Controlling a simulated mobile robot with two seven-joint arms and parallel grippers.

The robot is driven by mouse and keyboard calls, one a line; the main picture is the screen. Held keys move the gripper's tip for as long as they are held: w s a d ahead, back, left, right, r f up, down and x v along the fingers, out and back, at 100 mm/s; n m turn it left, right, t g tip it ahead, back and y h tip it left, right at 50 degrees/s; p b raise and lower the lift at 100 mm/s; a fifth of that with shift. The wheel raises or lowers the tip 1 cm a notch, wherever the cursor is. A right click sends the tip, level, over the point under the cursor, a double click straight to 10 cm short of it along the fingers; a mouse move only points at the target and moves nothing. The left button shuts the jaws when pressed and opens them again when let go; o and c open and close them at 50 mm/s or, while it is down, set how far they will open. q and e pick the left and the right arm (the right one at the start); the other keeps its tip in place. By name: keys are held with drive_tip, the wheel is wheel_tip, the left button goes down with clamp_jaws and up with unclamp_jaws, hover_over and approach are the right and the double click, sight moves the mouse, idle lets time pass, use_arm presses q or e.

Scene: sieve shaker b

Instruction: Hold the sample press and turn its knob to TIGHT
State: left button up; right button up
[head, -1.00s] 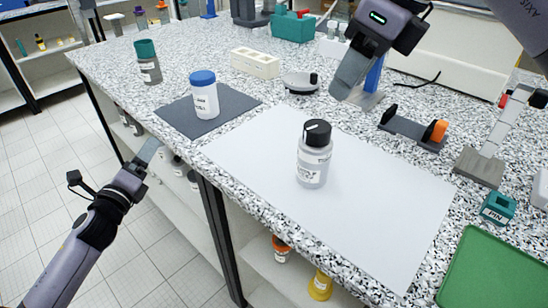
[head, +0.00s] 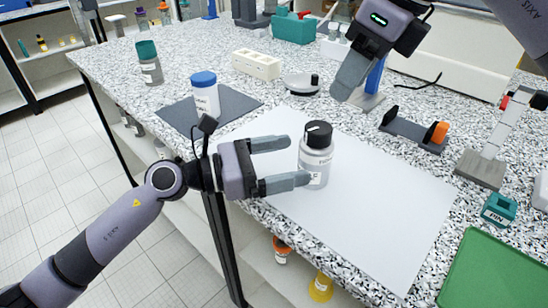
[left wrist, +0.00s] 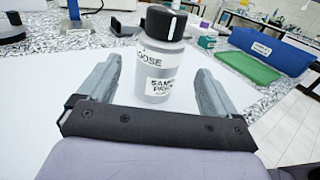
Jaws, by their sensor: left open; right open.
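The sample press (head: 316,165) is a clear grey bottle-like body with a black knob (head: 318,134) on top, upright on a white sheet. In the left wrist view the press (left wrist: 159,70) carries a "SAMPLE PRESS" label and the word "LOOSE" below the knob (left wrist: 162,22), which bears a white line. My left gripper (head: 290,162) is open, its fingers level and pointing at the body from the left. In the left wrist view its fingers (left wrist: 160,84) lie to either side of the press, apart from it. My right gripper (head: 345,90) hangs behind the press, pointing down; its fingertips overlap in the picture.
The white sheet (head: 390,215) has free room right of the press. A blue-capped jar (head: 205,97) stands on a dark mat (head: 178,116) at left. A black stand with an orange knob (head: 415,130) and a green tray (head: 490,275) are at right.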

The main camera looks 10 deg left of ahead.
sight(300, 157)
use_arm(q)
drive_tip(key=x, duration=0.5)
drive_tip(key=shift+w+d, duration=0.2)
drive_tip(key=shift+d, duration=0.15)
